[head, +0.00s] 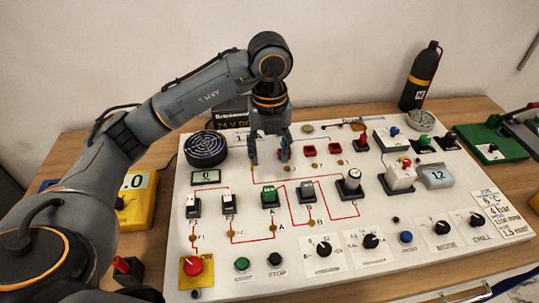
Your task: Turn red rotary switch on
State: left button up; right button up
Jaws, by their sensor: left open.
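A red rotary switch (194,267) sits on a yellow square plate at the front left corner of the white panel (330,215). The letters "ON" show at the plate's upper right. Which way the knob points is too small to tell. My left gripper (270,158) is open, pointing down over the back part of the panel, well behind and to the right of the red switch. My right gripper is not in view.
Green (241,264) and black (275,259) buttons stand right of the red switch. Several black knobs line the panel's front. A yellow box (137,200) stands left of the panel, beside my arm. A black bottle (420,76) stands at the back right.

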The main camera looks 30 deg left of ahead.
aim_at(193, 266)
jog(key=k+l, duration=0.5)
jog(key=k, duration=0.15)
jog(key=k+l, duration=0.5)
jog(key=k, duration=0.2)
